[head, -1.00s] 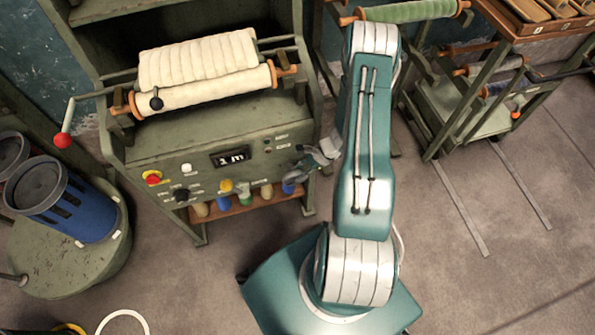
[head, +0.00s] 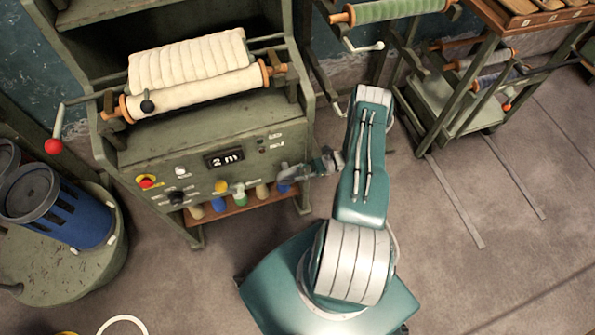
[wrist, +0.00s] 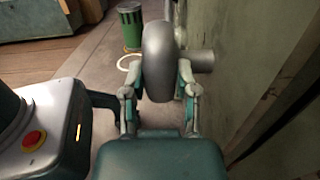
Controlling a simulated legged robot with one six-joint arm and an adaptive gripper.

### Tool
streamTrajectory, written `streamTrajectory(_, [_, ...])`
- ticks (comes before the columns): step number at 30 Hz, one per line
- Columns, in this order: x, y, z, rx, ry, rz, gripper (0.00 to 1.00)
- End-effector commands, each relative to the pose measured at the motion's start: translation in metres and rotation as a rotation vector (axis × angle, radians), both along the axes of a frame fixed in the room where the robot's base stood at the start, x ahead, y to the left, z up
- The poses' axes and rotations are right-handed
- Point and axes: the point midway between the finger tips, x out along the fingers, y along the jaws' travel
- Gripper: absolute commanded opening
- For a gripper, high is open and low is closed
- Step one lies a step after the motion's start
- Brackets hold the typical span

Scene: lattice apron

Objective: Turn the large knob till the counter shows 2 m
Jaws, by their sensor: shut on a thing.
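The counter (head: 224,158) on the green machine's front panel reads "2 m" in the head view. The large knob (wrist: 158,60) is a thick grey disc in the wrist view, on a short grey shaft that comes out of the green panel at right. My gripper (wrist: 160,70) is shut on the knob, one finger on each side of it. In the head view my gripper (head: 297,172) is at the right end of the panel, and the knob is hard to tell from the fingers there.
A cream cloth roll (head: 190,90) lies on top of the machine, with a red-ended crank (head: 54,145) at its left. A smaller black knob (head: 177,197) and a red button (head: 146,181) are on the panel. Bare floor (head: 420,270) lies to the right.

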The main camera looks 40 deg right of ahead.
Motion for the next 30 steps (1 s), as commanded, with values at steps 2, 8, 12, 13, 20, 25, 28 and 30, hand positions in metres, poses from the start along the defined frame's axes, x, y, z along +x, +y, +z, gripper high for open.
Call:
streamTrajectory(2, [0.0006, -0.0011, -0.0029, 0.023, -0.008, -0.004, 0.00])
streamTrajectory(8, [0.0009, -0.0015, -0.0043, 0.064, -0.021, -0.004, 0.00])
streamTrajectory(12, [0.0009, -0.0016, -0.0044, 0.074, -0.024, -0.004, 0.00])
streamTrajectory(13, [0.0009, -0.0016, -0.0044, 0.075, -0.024, -0.004, 0.00])
streamTrajectory(20, [0.0010, -0.0016, -0.0044, 0.075, -0.024, -0.004, 0.00])
streamTrajectory(25, [0.0008, -0.0015, -0.0043, 0.075, -0.024, -0.004, 0.73])
streamTrajectory(28, [0.0006, -0.0012, -0.0039, 0.077, -0.024, -0.003, 0.73])
streamTrajectory(30, [0.0005, -0.0011, -0.0037, 0.078, -0.024, -0.002, 0.73])
